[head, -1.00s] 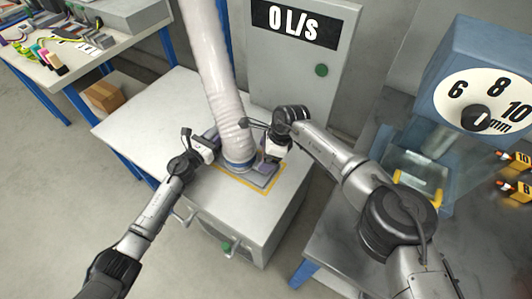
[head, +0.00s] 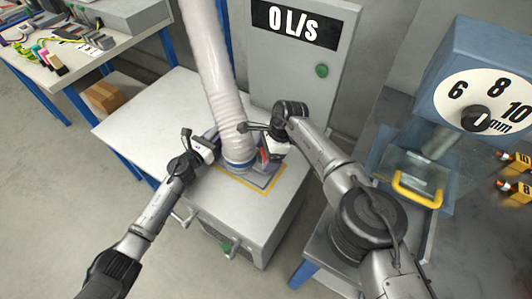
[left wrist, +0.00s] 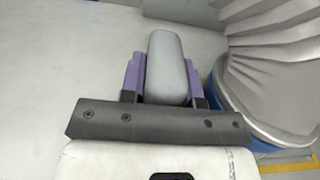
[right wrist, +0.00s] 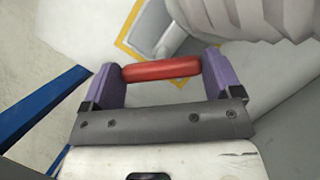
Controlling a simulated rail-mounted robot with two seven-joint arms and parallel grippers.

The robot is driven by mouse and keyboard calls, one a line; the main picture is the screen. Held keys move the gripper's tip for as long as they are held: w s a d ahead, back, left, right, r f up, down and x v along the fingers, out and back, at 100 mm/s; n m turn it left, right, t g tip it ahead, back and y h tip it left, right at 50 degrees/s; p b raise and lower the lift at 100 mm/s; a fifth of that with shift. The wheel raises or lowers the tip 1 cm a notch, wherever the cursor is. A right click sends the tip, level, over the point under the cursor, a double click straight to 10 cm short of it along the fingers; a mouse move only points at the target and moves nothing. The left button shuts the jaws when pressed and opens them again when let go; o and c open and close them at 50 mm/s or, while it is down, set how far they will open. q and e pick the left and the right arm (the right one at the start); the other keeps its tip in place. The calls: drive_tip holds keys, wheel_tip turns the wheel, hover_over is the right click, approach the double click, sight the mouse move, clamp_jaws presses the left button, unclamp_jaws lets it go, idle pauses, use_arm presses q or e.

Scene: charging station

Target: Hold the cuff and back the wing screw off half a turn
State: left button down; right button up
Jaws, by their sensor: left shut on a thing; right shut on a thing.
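A white ribbed hose (head: 225,90) comes down to a blue cuff (head: 240,164) on a grey base on the cabinet top. My left gripper (head: 212,140) is at the cuff's left. In the left wrist view its purple fingers are shut on a grey rounded grip (left wrist: 167,68) beside the blue cuff (left wrist: 232,108). My right gripper (head: 266,155) is at the cuff's right. In the right wrist view its fingers are shut on the two ends of a red bar (right wrist: 162,70), seemingly the wing screw.
The cabinet top (head: 150,115) is bare on the left. A grey panel (head: 300,70) behind reads 0 L/s and has a green button. A blue gauge machine (head: 480,80) stands at the right. A bench with cables (head: 60,50) is at the back left.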

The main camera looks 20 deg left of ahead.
drive_tip(key=o, duration=0.7)
drive_tip(key=shift+o, duration=0.2)
drive_tip(key=shift+r, duration=0.1)
drive_tip(key=v, duration=1.2)
drive_tip(key=shift+d, duration=0.1)
drive_tip(key=shift+c, duration=0.2)
